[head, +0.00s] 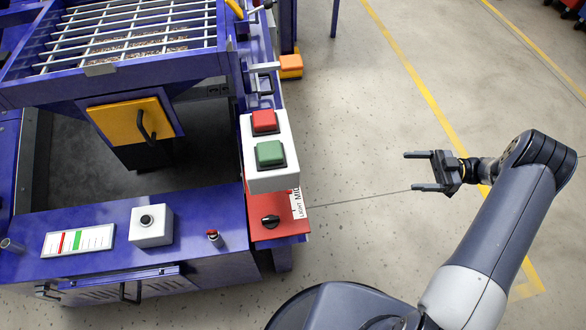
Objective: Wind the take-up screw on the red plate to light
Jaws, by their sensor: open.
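The red plate (285,229) sits at the right end of the blue machine's front bench. A black round knob (270,221) with a small light mark on it is on the plate; it looks like the take-up screw. A white label (298,203) at the plate's right edge reads "LIGHT" and part of "MID"; the rest is hidden under the button box. My gripper (411,171) is open and empty, well to the right of the plate, over the floor. Its two fingers point left, toward the machine.
A white box with a red button (264,121) and a green button (270,153) stands just behind the plate. Floor is otherwise clear there.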

